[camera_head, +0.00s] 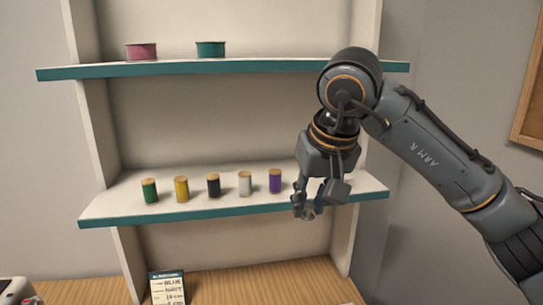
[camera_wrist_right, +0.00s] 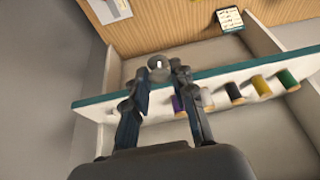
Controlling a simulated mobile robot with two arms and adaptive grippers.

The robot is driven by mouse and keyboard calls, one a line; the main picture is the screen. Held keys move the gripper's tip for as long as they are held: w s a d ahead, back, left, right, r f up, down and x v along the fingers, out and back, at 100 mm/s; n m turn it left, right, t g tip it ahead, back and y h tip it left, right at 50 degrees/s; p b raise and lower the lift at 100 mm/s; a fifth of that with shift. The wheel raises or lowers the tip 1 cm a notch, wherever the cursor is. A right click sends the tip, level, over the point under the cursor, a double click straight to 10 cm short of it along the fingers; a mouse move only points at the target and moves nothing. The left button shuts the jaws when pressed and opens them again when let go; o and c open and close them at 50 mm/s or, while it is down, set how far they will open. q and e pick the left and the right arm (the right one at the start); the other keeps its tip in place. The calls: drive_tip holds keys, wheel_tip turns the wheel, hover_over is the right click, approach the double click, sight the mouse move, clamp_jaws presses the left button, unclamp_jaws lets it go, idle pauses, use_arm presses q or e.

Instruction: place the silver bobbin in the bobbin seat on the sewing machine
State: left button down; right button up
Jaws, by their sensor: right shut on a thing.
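My right gripper (camera_head: 308,208) points down in front of the right end of the lower shelf. It is shut on the small silver bobbin (camera_head: 308,216), which shows at its fingertips. In the right wrist view, the bobbin (camera_wrist_right: 158,63) sits between the tips of the gripper (camera_wrist_right: 160,72), held clear of the shelf edge. A white object (camera_head: 14,290) is cut off at the lower left corner of the head view; it may be part of the sewing machine. No bobbin seat can be made out. My left gripper is not in view.
The lower shelf (camera_head: 235,212) has a teal edge and carries several thread spools, the purple one (camera_head: 275,181) nearest my gripper. The upper shelf (camera_head: 270,67) holds a pink tin (camera_head: 141,51) and a teal tin (camera_head: 210,49). A card (camera_head: 167,287) stands on the wooden surface below.

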drive_tip(key=s+d+f+m, duration=0.1)
drive_tip(key=d+f, duration=0.3)
drive_tip(key=f, duration=0.4)
drive_tip(key=s+d+f+m+h, duration=0.1)
drive_tip(key=s+d+f, duration=0.3)
drive_tip(key=f, duration=0.4)
drive_tip(key=s+d+f+m, duration=0.1)
drive_tip(key=s+d+f, duration=0.2)
drive_tip(key=f, duration=0.5)
drive_tip(key=shift+d, duration=0.8)
drive_tip(key=shift+f, duration=0.1)
